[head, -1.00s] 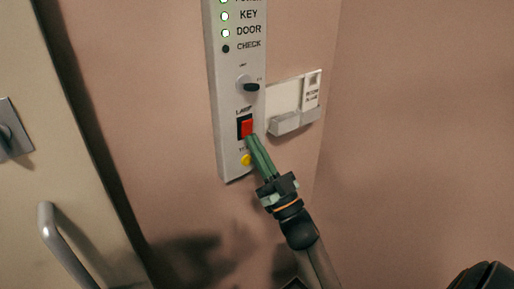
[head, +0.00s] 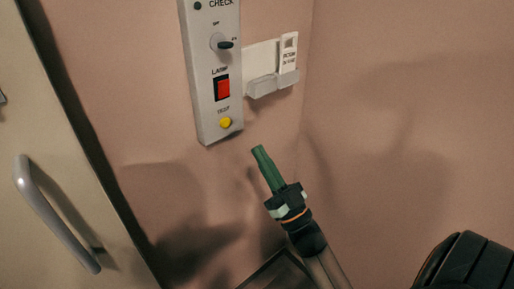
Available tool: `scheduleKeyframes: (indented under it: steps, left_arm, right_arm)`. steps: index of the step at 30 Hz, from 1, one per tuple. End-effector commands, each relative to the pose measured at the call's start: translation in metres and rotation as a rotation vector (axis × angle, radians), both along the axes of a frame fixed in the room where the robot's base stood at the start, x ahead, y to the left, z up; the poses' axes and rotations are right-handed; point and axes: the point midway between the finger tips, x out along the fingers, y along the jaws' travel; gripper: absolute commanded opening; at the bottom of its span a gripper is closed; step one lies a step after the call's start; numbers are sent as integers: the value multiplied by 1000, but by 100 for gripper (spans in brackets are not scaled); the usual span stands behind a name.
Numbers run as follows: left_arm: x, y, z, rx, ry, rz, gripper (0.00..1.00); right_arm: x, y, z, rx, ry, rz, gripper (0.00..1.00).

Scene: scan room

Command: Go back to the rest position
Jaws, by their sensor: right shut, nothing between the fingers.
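My right gripper (head: 258,152) has green fingers pressed together with nothing between them. It is in the middle of the head view, below and to the right of the grey control panel (head: 213,75), and looks apart from it. The panel on the pink wall carries a knob (head: 222,42), a red lamp switch (head: 222,89) and a yellow button (head: 225,122). The top of the panel is cut off by the picture's edge. My left gripper does not show.
A white holder (head: 272,84) with a small card is on the wall right of the panel. A beige door (head: 55,120) with a grey handle (head: 50,215) stands at the left. A dark-framed object (head: 268,272) is low in the middle. The right wall is bare.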

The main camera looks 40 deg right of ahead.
Motion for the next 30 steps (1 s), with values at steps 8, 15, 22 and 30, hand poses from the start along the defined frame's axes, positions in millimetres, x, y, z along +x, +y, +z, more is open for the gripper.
scheduleKeyframes:
  steps: [8, 15, 22, 30]
  left_arm:
    - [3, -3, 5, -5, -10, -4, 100]
    - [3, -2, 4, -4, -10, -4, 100]
    - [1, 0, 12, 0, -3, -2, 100]
    - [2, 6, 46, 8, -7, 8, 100]
  right_arm:
    - [-1, 0, -1, 1, 0, -1, 0]
    - [0, 0, 0, 1, 0, 0, 0]
    - [7, 5, -24, 22, 145, -23, 0]
    - [-21, 59, -170, -5, 848, -31, 0]
